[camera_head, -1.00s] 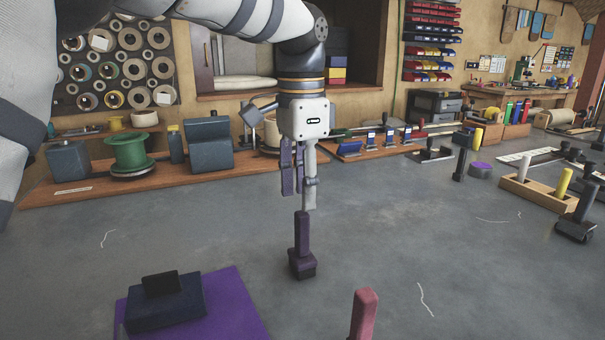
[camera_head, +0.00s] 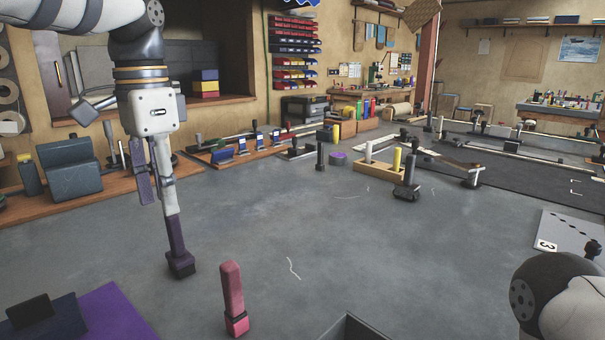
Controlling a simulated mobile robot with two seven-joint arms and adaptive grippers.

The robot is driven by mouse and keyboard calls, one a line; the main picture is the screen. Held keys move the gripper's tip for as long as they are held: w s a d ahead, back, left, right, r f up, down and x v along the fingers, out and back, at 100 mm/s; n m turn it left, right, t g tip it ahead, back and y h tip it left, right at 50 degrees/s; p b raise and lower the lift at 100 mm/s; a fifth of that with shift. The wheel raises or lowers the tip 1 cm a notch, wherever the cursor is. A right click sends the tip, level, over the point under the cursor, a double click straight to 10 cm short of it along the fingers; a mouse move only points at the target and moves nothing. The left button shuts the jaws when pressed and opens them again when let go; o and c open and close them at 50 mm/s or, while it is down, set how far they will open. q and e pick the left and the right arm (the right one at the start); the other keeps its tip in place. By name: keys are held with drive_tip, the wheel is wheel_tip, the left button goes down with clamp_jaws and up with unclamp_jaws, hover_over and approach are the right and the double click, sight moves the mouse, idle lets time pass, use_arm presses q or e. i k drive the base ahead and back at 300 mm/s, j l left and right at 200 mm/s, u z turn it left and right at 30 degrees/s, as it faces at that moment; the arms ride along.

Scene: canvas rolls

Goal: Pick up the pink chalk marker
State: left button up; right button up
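The pink chalk marker (camera_head: 232,292) stands upright on the grey tabletop at the lower middle, with a darker pink band near its foot. Its sides are clear of my grippers. My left gripper (camera_head: 160,195) points down, up and to the left of the marker, apart from it. A dark purple upright piece with a wider foot (camera_head: 178,242) shows directly below its fingers; I cannot tell whether they touch. The fingers are seen at a slant, so their opening is unclear. My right gripper is out of view; only part of my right arm shows at the lower right.
A purple mat (camera_head: 110,315) with a dark block (camera_head: 45,318) lies at the lower left. An open dark box (camera_head: 350,328) is cut off at the bottom edge. A wooden holder (camera_head: 380,171) stands farther back. The middle tabletop is mostly clear.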

sight(236, 316)
drive_tip(key=k+l, duration=0.4)
drive_tip(key=k, duration=0.15)
drive_tip(key=k+l, duration=0.4)
drive_tip(key=k, duration=0.15)
